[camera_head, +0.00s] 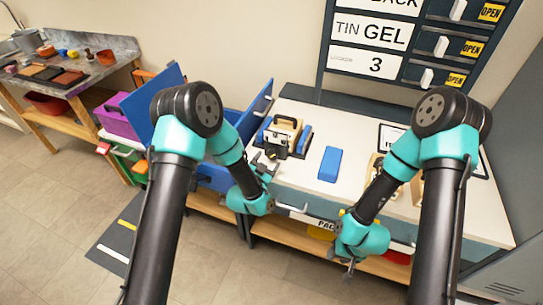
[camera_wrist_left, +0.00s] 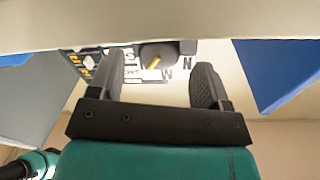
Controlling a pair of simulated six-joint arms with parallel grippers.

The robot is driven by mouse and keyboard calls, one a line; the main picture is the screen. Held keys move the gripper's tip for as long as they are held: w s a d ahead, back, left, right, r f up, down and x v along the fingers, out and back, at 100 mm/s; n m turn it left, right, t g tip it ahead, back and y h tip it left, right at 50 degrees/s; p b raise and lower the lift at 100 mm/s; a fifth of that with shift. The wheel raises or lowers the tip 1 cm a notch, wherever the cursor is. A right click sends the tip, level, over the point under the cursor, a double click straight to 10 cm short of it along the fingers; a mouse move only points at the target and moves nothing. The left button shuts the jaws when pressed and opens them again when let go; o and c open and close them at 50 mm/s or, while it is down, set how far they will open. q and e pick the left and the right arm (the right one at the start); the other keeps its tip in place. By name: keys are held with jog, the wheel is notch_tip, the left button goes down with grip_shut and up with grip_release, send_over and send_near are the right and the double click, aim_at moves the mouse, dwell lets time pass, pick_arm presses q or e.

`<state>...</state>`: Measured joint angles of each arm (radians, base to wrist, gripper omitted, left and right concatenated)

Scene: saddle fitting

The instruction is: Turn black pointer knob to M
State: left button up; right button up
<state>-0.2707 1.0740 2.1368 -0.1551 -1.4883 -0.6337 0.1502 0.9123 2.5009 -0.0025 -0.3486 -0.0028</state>
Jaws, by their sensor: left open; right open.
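The black pointer knob (camera_wrist_left: 158,51) shows in the left wrist view, with a thin yellow-orange pointer line (camera_wrist_left: 154,62) slanting across its face. Printed letters stand around it; one reads N and another looks like M upside down or W. My left gripper (camera_wrist_left: 155,80) is open, its two dark fingers apart on either side of the knob in the picture, with no visible contact. In the head view my left gripper (camera_head: 265,168) is just in front of the beige-and-dark device (camera_head: 284,134) on the counter; the knob is too small to make out clearly there. My right gripper (camera_head: 349,270) is open and empty, low before the counter front.
A blue block (camera_head: 330,164) lies on the white counter (camera_head: 330,126) right of the device. An open blue cabinet door (camera_head: 262,102) stands left of it. A dark panel with labels and white levers (camera_head: 408,50) rises behind. The counter's middle is mostly clear.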

aim_at(271, 157)
pick_arm(q)
jog(key=shift+x, duration=1.9)
jog(key=shift+c, duration=0.4)
jog(key=c, duration=0.8)
jog(key=shift+c, duration=0.2)
jog(key=shift+n, duration=0.4)
jog(key=n, duration=0.2)
jog(key=shift+n, duration=0.3)
jog(key=n, duration=0.4)
jog(key=shift+t, duration=0.3)
